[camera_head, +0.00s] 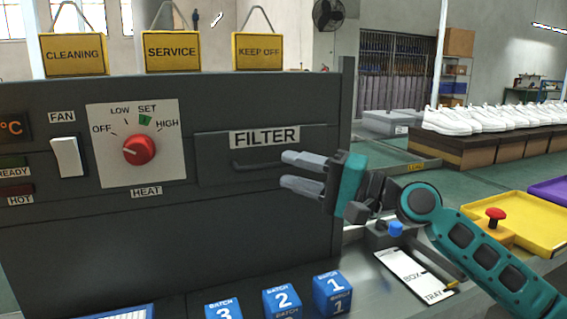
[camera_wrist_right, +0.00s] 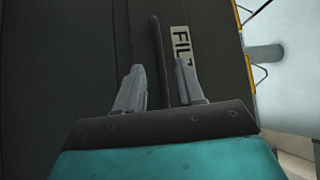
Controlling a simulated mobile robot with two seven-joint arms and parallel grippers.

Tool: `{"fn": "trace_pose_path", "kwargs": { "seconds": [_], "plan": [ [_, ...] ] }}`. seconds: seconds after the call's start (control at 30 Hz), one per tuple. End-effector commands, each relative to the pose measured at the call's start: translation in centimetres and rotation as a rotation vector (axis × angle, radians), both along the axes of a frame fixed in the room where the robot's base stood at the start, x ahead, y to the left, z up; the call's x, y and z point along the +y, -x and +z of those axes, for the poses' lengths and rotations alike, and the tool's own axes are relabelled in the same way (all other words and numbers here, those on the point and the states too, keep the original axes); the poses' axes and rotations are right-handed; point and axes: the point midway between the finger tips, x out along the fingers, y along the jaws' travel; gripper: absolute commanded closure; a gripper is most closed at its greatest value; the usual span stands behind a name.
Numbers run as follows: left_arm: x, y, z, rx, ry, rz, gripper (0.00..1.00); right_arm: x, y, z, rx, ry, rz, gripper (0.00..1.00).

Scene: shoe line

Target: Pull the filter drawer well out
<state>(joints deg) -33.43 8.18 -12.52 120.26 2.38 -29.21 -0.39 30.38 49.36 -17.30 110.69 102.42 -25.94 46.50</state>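The filter drawer (camera_head: 222,147) is a dark panel in the machine's front, with a white FILTER label and a dark bar handle (camera_head: 245,166) below the label. It looks flush with the machine. My right gripper (camera_head: 288,170) is open in front of the drawer, near the handle's right end. In the right wrist view, the handle (camera_wrist_right: 157,50) runs upright in line with the gap between the two open fingers (camera_wrist_right: 160,82), and the label (camera_wrist_right: 182,45) shows beside it. I cannot tell whether the fingers touch the handle. My left gripper is not in view.
A heat dial (camera_head: 138,150) and a fan switch (camera_head: 68,157) are left of the drawer. Blue batch blocks (camera_head: 282,300) stand on the surface below. A yellow tray (camera_head: 535,222) and a red button (camera_head: 495,213) are at right, near my right arm. Hanging signs top the machine.

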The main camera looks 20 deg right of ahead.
Motion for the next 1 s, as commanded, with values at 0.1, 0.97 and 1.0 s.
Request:
{"fn": "trace_pose_path", "kwargs": {
  "seconds": [0.1, 0.97, 1.0],
  "plan": [
    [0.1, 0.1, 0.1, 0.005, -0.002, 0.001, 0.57, 1.0, -1.0, 0.4, -0.001, -0.002, 0.0, 0.62],
    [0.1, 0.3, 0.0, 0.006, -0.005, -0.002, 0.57, 1.9, -1.8, 0.3, 0.001, 0.0, 0.0, 0.98],
    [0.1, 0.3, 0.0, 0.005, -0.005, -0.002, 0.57, 1.9, -1.8, 0.3, 0.001, 0.0, 0.0, 1.0]
  ]
}}
